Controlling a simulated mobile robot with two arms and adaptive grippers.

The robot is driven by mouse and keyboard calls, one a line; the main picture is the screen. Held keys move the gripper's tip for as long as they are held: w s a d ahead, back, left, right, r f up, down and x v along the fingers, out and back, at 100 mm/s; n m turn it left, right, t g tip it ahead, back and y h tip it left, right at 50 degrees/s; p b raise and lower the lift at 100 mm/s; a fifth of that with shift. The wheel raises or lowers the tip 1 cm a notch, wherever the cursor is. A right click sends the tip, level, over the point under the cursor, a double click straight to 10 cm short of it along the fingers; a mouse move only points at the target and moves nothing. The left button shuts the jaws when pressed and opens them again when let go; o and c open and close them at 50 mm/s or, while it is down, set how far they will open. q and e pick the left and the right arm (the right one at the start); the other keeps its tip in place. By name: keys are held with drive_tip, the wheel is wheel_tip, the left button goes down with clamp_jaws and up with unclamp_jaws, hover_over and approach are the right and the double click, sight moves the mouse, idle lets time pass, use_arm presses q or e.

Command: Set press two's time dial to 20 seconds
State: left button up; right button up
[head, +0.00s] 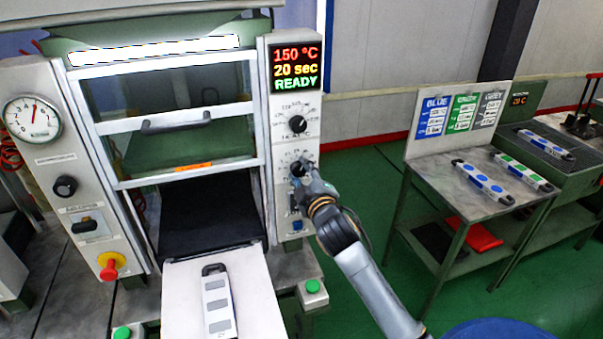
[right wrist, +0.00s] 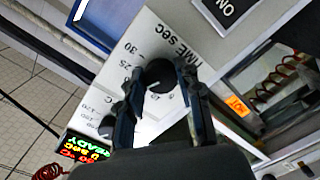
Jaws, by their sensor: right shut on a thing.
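The press in front has a control panel with a display (head: 296,69) reading 150 °C, 20 sec and READY. The black time dial (right wrist: 160,75) sits on a pale plate marked "TIME: SEC" in the right wrist view. My right gripper (right wrist: 160,88) is shut on the time dial, one finger on each side of it. In the head view my right gripper (head: 304,172) covers most of this lower dial. The temperature dial (head: 298,124) is above it, clear of the gripper. My left gripper is not in view.
A tray (head: 250,301) with a grey-white mould (head: 218,305) sticks out at the press front. A round gauge (head: 32,119) and a red knob (head: 109,268) are on its left side. A side table (head: 440,172) holds blue and green marked moulds. Green floor lies between.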

drive_tip(key=shift+f+m, duration=0.15)
drive_tip(key=shift+m, duration=0.45)
drive_tip(key=o, duration=1.2)
drive_tip(key=shift+c, duration=0.2)
drive_tip(key=v, duration=1.2)
